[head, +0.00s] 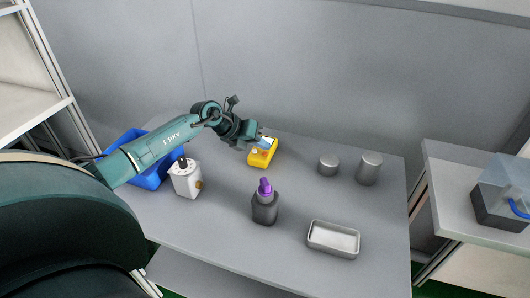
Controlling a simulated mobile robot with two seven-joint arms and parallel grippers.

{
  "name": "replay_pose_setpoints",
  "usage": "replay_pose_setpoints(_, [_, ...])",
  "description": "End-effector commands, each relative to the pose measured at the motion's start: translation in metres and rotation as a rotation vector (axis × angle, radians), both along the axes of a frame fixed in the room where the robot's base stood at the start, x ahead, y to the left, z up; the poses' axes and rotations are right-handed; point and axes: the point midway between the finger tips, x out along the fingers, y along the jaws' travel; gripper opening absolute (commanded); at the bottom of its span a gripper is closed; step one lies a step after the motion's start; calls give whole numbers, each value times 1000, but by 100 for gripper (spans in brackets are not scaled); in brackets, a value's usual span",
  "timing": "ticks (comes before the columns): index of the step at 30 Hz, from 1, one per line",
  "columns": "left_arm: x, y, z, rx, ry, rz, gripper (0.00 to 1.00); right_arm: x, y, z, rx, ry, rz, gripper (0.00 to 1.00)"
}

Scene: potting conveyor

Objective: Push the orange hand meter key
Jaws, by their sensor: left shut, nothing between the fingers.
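The hand meter (261,157) is a small yellow-orange device with a pale bluish screen. It lies near the back of the grey table, left of centre. My left gripper (261,137) is shut and empty at the far edge of the meter, at or just above its top. I cannot tell whether the fingertips touch it. The meter's key is too small to make out, and part of the top is hidden by the gripper. My right gripper is not in view.
A blue bin (150,181) and a white device (186,180) with a black top stand left. A dark grey container (265,209) with a purple top stands in front. Two grey cylinders (328,165) (370,168) and a metal tray (333,251) are right. The table (230,235) is bare between them.

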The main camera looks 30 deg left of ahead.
Motion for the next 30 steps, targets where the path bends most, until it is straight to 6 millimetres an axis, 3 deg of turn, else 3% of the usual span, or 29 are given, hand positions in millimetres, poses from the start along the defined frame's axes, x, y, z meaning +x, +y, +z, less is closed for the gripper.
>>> replay_pose_setpoints(30, [0, 0, -10, 0, 0, 0, 0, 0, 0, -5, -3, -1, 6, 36])
